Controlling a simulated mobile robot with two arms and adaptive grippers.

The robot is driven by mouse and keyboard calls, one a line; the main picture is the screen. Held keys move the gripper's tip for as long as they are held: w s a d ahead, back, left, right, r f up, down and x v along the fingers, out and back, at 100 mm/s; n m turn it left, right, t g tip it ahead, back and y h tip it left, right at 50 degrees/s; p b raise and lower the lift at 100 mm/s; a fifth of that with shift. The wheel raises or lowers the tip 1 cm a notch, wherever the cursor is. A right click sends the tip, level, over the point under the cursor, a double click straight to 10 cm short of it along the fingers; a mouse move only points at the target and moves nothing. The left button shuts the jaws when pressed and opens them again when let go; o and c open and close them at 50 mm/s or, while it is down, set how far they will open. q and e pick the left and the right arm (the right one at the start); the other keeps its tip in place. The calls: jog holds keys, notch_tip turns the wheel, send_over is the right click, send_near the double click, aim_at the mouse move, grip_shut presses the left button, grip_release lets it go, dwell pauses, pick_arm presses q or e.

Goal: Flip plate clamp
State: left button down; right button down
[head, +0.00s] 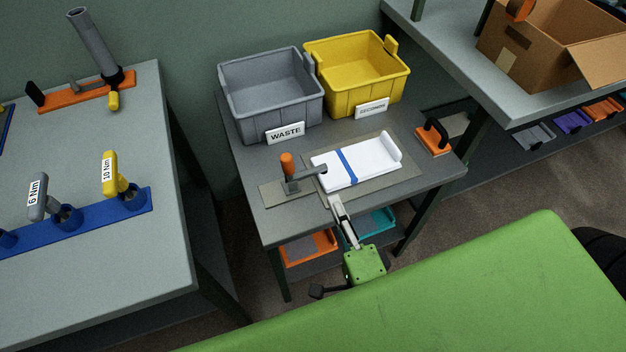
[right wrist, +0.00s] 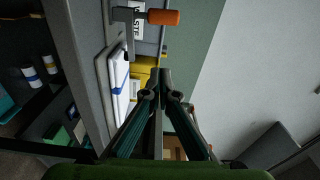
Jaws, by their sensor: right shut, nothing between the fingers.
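The plate clamp (head: 291,183) has an upright orange handle (head: 287,160) and a grey arm whose tip reaches the left end of the white plate (head: 375,161). The plate has a blue band and lies on a grey base board. My right gripper (head: 335,203) is shut and empty, in front of the plate's near left corner, below and right of the clamp. In the right wrist view its fingertips (right wrist: 165,82) are together, with the clamp's orange handle (right wrist: 164,17) above them and the plate (right wrist: 118,85) to the left. My left gripper is not in view.
A grey WASTE bin (head: 270,95) and a yellow bin (head: 358,85) stand behind the plate. An orange holder (head: 433,142) sits at the table's right. Trays lie on the shelf below. A bench with torque tools (head: 110,172) is at left.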

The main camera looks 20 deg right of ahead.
jog(key=shift+w+a+p, duration=0.4)
jog(key=shift+w+a, duration=0.2)
jog(key=shift+w, duration=1.2)
jog(key=shift+w+a+p, duration=0.45)
jog(key=shift+w+a, duration=0.1)
jog(key=shift+w, duration=1.3)
jog(key=shift+w+a+p, duration=0.4)
jog(key=shift+w+a, duration=0.2)
jog(key=shift+w, duration=1.2)
